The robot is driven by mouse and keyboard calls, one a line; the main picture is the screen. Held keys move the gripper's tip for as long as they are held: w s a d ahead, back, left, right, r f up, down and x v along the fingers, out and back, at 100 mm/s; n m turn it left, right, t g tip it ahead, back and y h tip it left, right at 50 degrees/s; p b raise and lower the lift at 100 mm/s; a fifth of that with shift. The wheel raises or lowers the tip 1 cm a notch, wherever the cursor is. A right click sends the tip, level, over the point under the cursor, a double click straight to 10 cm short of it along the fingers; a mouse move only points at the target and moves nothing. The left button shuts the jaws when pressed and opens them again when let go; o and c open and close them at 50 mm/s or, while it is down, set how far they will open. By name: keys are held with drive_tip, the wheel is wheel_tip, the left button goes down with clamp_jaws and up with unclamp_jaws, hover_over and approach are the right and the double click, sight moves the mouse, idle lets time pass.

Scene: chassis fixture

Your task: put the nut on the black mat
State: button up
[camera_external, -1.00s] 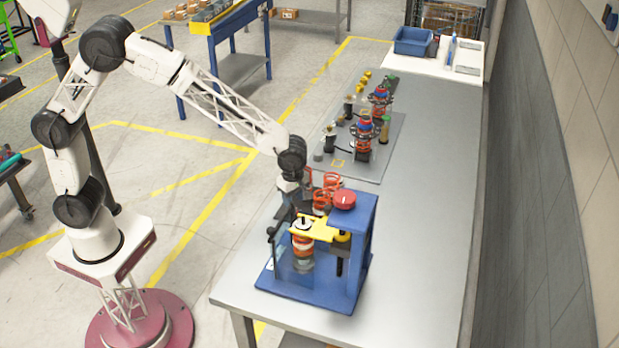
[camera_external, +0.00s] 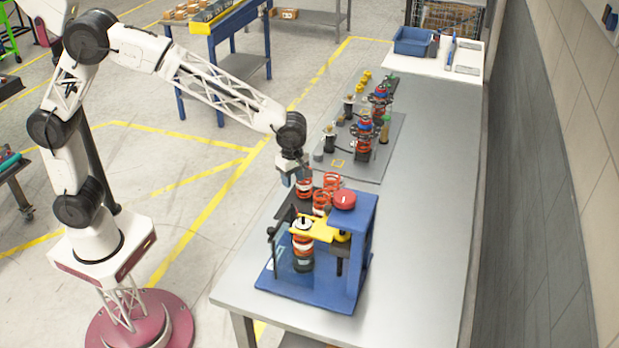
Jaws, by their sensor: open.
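My gripper (camera_external: 297,183) is open and points down, just above the back left of the blue chassis fixture (camera_external: 355,262). It is close to a red-and-white coil (camera_external: 304,187); I cannot tell whether they touch. I cannot pick out the nut with certainty at this size. A shock absorber with a white top (camera_external: 302,245) stands upright in the fixture under a yellow plate (camera_external: 312,229). A dark grey mat (camera_external: 393,150) lies farther back on the table; no clearly black mat stands out.
Red springs (camera_external: 332,182) stand behind the fixture, close to my gripper. A red knob (camera_external: 344,199) tops the fixture. Several assembled parts (camera_external: 365,140) stand on the grey mat. A blue bin (camera_external: 412,41) is at the far end. The table's right side (camera_external: 435,220) is clear.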

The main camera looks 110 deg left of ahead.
idle(0.6)
drive_tip(key=s+d+r+m+t, duration=0.1)
drive_tip(key=s+d+r+m, duration=0.55)
drive_tip(key=s+d, duration=0.3)
drive_tip(key=s+d+r+m, duration=0.6)
drive_tip(key=s+d+m, duration=0.2)
drive_tip(key=s, duration=0.2)
drive_tip(key=s+d+f+m, duration=0.1)
drive_tip(key=s+d+m, duration=0.4)
drive_tip(key=s+m, duration=0.3)
drive_tip(key=s+d+f+m+t, duration=0.1)
drive_tip(key=s+d+m, duration=0.4)
drive_tip(key=s, duration=1.1)
drive_tip(key=m, duration=0.2)
drive_tip(key=shift+m+t, duration=0.3)
drive_tip(key=shift+m, duration=0.05)
drive_tip(key=shift+o, duration=0.3)
